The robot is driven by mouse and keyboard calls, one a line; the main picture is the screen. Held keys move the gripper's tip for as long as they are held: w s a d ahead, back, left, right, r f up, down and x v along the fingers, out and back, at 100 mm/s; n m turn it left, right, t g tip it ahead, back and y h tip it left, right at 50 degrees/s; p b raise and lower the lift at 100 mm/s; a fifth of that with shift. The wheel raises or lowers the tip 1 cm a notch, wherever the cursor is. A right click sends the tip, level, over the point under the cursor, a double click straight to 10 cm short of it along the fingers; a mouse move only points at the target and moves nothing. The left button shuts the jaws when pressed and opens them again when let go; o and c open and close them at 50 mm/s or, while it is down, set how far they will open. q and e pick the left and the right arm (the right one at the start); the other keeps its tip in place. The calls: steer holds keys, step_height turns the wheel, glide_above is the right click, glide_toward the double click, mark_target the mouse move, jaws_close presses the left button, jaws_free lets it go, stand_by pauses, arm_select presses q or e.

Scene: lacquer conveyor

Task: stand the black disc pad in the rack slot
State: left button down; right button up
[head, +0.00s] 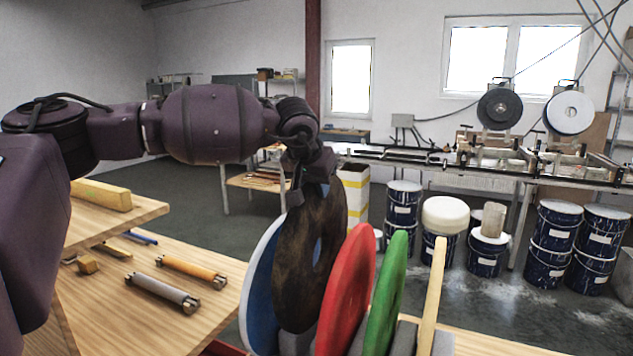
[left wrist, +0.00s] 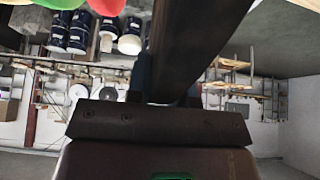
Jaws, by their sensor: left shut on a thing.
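The black disc pad (head: 296,270) is a dark, worn disc with a center hole, standing nearly upright with a slight tilt. My left gripper (head: 316,180) is shut on its top edge. In the left wrist view the disc (left wrist: 195,40) runs as a dark band up from the gripper (left wrist: 165,92). The disc hangs between a blue-and-white disc (head: 258,285) and a red disc (head: 345,285), over the grey rack (head: 409,336). I cannot tell whether its lower edge is inside a slot or above it. My right gripper is not in view.
A green disc (head: 387,295) and a thin pale disc (head: 431,300) stand farther right in the rack. Rollers (head: 192,271) lie on the wooden table (head: 110,310) at left. Dark blue paint cans (head: 555,240) stand on the floor beyond.

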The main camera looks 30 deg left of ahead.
mark_target(316, 224)
arm_select(q)
steer(key=shift+f+b, duration=0.75)
steer(key=shift+f, duration=0.75)
steer(key=shift+f+b, duration=0.35)
steer(key=shift+f, duration=0.35)
step_height(316, 224, down, 2)
steer(key=shift+b, duration=0.5)
steer(key=shift+f+b, duration=0.55)
steer(key=shift+f, duration=0.65)
steer(key=c, duration=1)
jaws_free()
steer(key=shift+o, duration=0.4)
